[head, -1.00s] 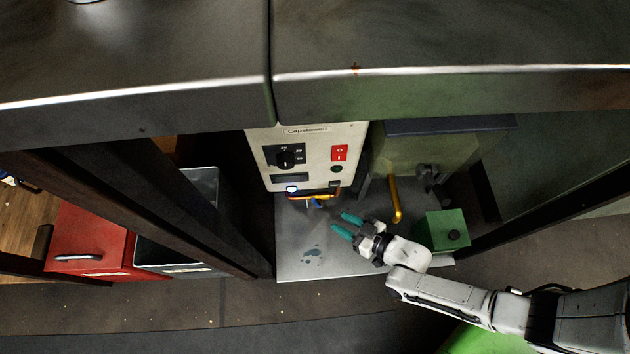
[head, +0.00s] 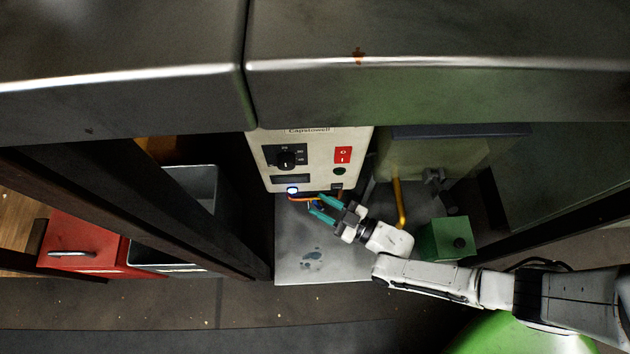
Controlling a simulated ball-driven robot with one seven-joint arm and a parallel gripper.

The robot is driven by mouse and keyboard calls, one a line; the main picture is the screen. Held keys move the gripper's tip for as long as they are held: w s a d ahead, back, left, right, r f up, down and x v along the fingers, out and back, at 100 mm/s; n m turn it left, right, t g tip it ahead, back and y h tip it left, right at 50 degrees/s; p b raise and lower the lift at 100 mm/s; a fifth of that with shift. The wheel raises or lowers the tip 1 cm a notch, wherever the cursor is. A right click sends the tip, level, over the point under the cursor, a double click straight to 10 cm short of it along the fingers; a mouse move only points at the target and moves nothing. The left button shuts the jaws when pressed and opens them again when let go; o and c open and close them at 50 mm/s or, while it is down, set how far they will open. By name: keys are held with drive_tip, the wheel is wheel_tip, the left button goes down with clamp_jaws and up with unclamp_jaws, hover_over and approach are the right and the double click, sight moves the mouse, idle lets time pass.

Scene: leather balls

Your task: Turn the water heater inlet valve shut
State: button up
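The water heater (head: 318,155) is a white box with a black dial, a red switch and a small display. Orange-copper piping (head: 301,198) shows at its lower edge. A small blue part, which looks like the inlet valve handle (head: 317,204), sits just below the piping. My gripper (head: 315,204) has two teal fingers, spread apart. Its fingertips are under the heater's lower edge, with the blue part between them in the picture. I cannot tell whether either finger touches it. The fingers hide part of the valve and piping.
A metal counter (head: 430,45) overhangs the top. A grey plate with a wet patch (head: 290,235) lies below the heater. A yellow pipe (head: 399,200) and green box (head: 447,238) are to the right. Dark posts, a grey bin (head: 190,190) and a red box (head: 85,240) are left.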

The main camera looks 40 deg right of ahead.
drive_tip(key=shift+x, duration=1.3)
drive_tip(key=shift+c, duration=0.2)
clamp_jaws()
